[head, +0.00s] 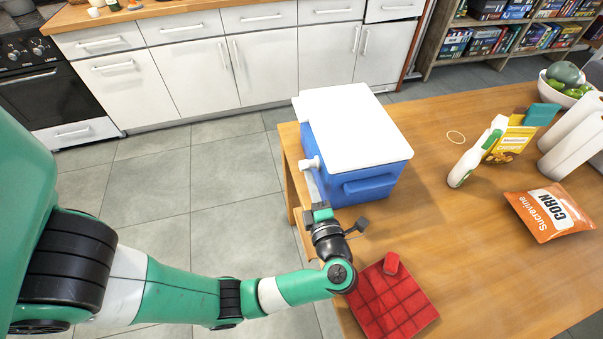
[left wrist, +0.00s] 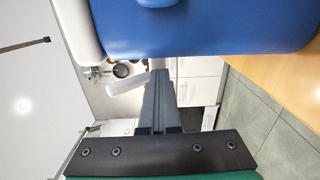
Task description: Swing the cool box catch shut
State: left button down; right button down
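The cool box (head: 350,188) stands on the wooden table near its left edge, with a blue body and a white lid (head: 355,125) lying closed on top. Its white catch (head: 309,163) sticks out from the left side, just under the lid; in the left wrist view the catch (left wrist: 126,87) juts out near my fingertips. My left gripper (head: 315,188) is beside the box's left side, just nearer than the catch. In the left wrist view its fingers (left wrist: 160,95) are together with nothing visible between them. I cannot tell whether they touch the catch. My right gripper is not in view.
A red quilted cloth (head: 395,305) lies below my left wrist. A white spray bottle (head: 472,160), a yellow packet (head: 508,142), an orange corn bag (head: 550,212) and a fruit bowl (head: 553,92) are to the right.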

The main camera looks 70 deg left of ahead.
pick_arm(q)
jog(key=shift+r, duration=0.1)
jog(key=d+f, duration=0.1)
jog(key=d, duration=0.6)
jog(key=shift+s, duration=0.25)
dwell(0.5)
dwell(0.4)
